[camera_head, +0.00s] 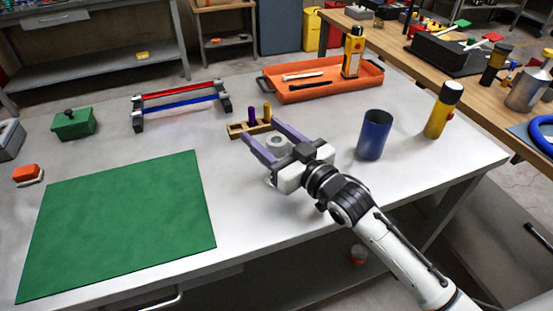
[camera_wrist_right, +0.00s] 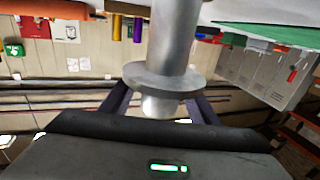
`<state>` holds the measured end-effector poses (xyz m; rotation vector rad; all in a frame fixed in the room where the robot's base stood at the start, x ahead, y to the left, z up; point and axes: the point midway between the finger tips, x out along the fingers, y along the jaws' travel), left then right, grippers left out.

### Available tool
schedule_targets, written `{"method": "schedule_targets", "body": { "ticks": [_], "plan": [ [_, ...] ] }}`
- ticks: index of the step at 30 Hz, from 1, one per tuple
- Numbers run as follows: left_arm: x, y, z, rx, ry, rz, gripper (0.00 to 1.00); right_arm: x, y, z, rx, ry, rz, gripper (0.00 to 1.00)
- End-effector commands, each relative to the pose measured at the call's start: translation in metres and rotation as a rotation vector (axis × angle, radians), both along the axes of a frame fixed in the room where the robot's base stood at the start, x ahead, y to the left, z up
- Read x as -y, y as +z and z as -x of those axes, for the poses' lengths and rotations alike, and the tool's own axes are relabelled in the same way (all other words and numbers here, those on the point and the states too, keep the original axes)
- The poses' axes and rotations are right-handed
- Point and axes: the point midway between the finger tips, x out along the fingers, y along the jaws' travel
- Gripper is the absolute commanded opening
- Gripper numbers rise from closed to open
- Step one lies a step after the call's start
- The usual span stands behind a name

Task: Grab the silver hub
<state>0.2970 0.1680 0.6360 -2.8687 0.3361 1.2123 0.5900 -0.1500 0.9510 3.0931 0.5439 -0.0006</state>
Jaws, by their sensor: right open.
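The silver hub (camera_head: 274,143) is a grey shaft with a wide round flange. It stands on the white table, between the spread fingers of my right gripper (camera_head: 261,130) in the head view. In the right wrist view the hub (camera_wrist_right: 173,40) fills the upper middle, its flange crossing in front of the dark purple fingers. My right gripper is open, and I cannot tell whether a finger touches the hub. My left gripper is not in view.
A wooden block with pegs (camera_head: 236,130) sits just beyond the fingertips. A blue cup (camera_head: 374,136) and a yellow bottle (camera_head: 440,112) stand to the right. An orange tray (camera_head: 335,88) is behind. A green mat (camera_head: 120,220) lies at left, with clear table between.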

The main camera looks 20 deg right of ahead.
Motion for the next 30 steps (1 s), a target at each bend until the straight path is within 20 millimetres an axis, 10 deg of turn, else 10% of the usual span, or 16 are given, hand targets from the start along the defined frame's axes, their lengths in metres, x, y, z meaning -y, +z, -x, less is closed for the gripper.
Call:
{"method": "schedule_targets", "body": {
  "ticks": [3,13,30],
  "plan": [
    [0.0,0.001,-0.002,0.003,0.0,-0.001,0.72,0.0,0.0,0.0,0.0,0.0,0.0,0.55],
    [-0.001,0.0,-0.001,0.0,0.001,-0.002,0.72,0.0,0.0,0.001,0.0,0.0,-0.001,0.0],
    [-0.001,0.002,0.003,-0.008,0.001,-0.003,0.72,0.0,0.039,0.0,0.011,0.002,-0.003,0.0]
  ]
}}
